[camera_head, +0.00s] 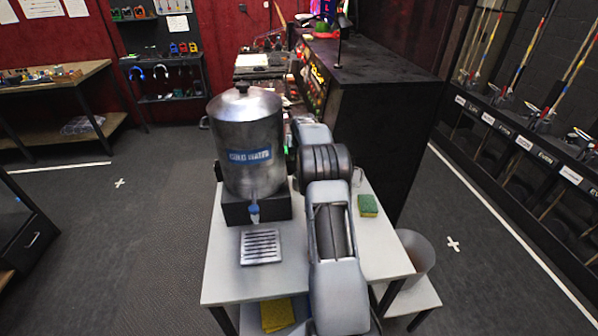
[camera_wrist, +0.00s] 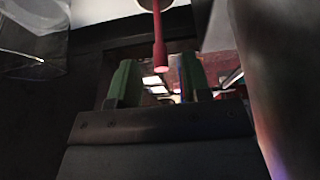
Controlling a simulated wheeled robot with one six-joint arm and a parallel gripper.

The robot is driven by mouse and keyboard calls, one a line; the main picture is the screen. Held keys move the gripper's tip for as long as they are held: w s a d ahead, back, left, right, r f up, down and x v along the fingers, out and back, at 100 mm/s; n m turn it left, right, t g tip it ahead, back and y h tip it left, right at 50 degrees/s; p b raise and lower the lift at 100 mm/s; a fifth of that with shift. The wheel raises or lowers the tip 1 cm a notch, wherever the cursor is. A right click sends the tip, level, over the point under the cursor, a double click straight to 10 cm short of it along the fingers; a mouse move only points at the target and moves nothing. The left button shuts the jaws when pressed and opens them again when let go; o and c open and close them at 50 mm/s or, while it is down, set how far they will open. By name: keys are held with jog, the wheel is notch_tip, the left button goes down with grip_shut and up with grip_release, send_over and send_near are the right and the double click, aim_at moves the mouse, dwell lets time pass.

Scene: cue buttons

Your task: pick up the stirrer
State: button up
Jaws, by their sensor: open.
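The stirrer looks to be the thin red rod (camera_wrist: 158,35) in the wrist view. It comes down from the top edge and ends in a wider round tip. My gripper (camera_wrist: 157,78) is open, with one green finger on each side. The rod's tip shows between the two fingers, and I see no contact. How far the rod is from the fingers in depth, I cannot tell. In the head view my arm hides my gripper, and I cannot make out the stirrer there.
A metal water dispenser (camera_head: 247,125) stands on the white table (camera_head: 222,285), left of my arm. A drip tray (camera_head: 260,247) lies before it. A green-yellow sponge (camera_head: 368,205) lies to the right. A clear glass (camera_wrist: 32,45) shows upper left in the wrist view.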

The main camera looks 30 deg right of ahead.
jog(key=x, duration=0.3)
jog(key=shift+w+f+p, duration=0.1)
jog(key=shift+f+p, duration=0.15)
jog(key=shift+p, duration=0.15)
grip_shut()
